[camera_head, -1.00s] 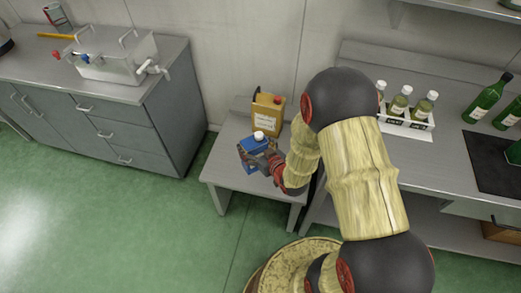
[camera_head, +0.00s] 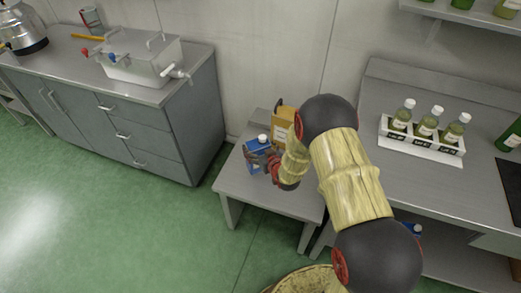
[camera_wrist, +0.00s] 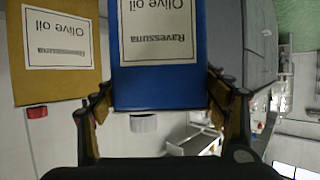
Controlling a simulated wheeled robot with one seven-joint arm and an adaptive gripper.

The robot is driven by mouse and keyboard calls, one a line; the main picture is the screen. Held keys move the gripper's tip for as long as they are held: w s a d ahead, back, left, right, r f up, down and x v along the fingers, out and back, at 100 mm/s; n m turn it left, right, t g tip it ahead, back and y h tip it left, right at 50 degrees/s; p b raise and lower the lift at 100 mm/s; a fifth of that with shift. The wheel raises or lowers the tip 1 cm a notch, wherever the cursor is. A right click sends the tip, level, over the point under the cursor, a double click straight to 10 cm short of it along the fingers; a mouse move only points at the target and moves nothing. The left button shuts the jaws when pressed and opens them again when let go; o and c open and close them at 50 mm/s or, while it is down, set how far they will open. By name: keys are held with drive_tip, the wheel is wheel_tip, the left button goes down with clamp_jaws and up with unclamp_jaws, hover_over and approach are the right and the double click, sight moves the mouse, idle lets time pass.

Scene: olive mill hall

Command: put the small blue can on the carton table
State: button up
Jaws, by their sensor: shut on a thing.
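The small blue can (camera_head: 256,156) has a white cap and a pale label. It stands roughly upright over the low grey table (camera_head: 228,182), towards its left side. I cannot tell whether its base touches the tabletop. My gripper (camera_head: 262,161) is shut on the can from the right. In the wrist view the blue can (camera_wrist: 160,82) is upside down in the picture, its "Olive oil" label readable, and my gripper's fingers (camera_wrist: 160,98) lie along both its sides. A yellow-brown can (camera_head: 283,126), also labelled olive oil, stands behind it on the same table.
A grey counter (camera_head: 480,185) at the right holds a white rack (camera_head: 421,143) of bottles. Another blue item (camera_head: 414,229) shows below the counter, partly behind my arm. A drawer cabinet (camera_head: 150,125) stands at the left. The table's front left is bare.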

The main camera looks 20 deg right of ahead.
drive_tip(key=shift+w+f, duration=0.1)
drive_tip(key=shift+w, duration=0.3)
drive_tip(key=shift+w+f+b, duration=0.15)
drive_tip(key=shift+f+b, duration=0.4)
drive_tip(key=shift+f, duration=0.35)
drive_tip(key=shift+w+f+b, duration=0.1)
drive_tip(key=shift+f+b, duration=0.4)
drive_tip(key=shift+f, duration=0.35)
drive_tip(key=shift+a+f, duration=0.1)
drive_tip(key=shift+f, duration=0.1)
drive_tip(key=o, duration=2)
drive_tip(key=shift+s+f, duration=0.1)
drive_tip(key=shift+s, duration=0.05)
drive_tip(key=shift+o, duration=0.4)
